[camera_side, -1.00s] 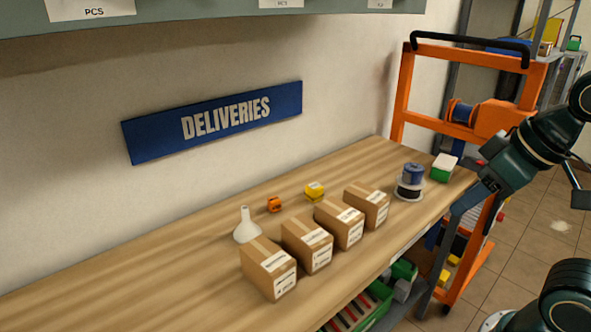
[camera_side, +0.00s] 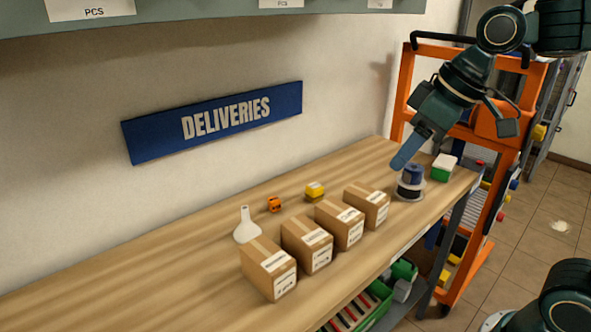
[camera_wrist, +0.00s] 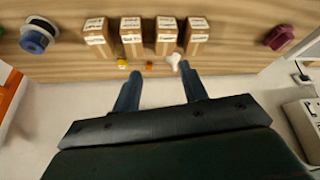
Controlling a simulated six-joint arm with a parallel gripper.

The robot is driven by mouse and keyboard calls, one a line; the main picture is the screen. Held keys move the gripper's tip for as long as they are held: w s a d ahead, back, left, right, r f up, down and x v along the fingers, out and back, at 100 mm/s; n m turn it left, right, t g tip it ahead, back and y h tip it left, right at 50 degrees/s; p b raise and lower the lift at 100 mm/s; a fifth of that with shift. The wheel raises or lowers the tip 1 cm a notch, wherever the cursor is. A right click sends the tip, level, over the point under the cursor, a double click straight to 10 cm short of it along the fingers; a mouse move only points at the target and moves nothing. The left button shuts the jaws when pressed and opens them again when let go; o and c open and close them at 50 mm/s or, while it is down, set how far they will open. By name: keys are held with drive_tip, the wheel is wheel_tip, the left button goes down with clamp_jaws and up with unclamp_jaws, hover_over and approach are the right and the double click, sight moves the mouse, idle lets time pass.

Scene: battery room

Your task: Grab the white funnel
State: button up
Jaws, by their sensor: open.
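The white funnel (camera_side: 246,226) stands on the wooden bench, spout up, behind the leftmost cardboard box in the side view. In the wrist view the funnel (camera_wrist: 174,61) shows small, just beyond the right fingertip and partly close to it in the picture. My gripper (camera_side: 400,163) is at the right end of the bench in the side view, raised above it near the blue and white spool, well away from the funnel. In the wrist view my gripper (camera_wrist: 159,78) has its two fingers spread with nothing between them.
Several cardboard boxes (camera_side: 313,247) stand in a row along the bench front. An orange item (camera_side: 274,204) and a yellow item (camera_side: 314,191) lie behind them. The blue spool (camera_side: 411,177) and a green-white block (camera_side: 444,168) are at the right. The bench's left part (camera_side: 120,290) is clear.

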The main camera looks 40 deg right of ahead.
drive_tip(key=w+a+n+y, duration=0.1)
drive_tip(key=w+a+n, duration=0.15)
drive_tip(key=w, duration=0.75)
drive_tip(key=w+a+f+n+g+y, duration=0.1)
drive_tip(key=w+a+f+n, duration=0.1)
drive_tip(key=w+f, duration=0.4)
drive_tip(key=w+a+f+n+g+y, duration=0.1)
drive_tip(key=w+f+n, duration=0.3)
drive_tip(key=w, duration=1)
wheel_tip(320, 180, down, 2)
drive_tip(key=shift+w+a+f+n+g, duration=0.1)
drive_tip(key=shift+w+a+n+g, duration=0.3)
drive_tip(key=shift+a, duration=0.3)
drive_tip(key=shift+f, duration=0.1)
approach(244, 208)
drive_tip(key=x, duration=0.4)
drive_tip(key=shift+a+f, duration=0.2)
drive_tip(key=shift+f, duration=0.1)
drive_tip(key=shift+w+a+f, duration=0.1)
drive_tip(key=shift+f, duration=0.15)
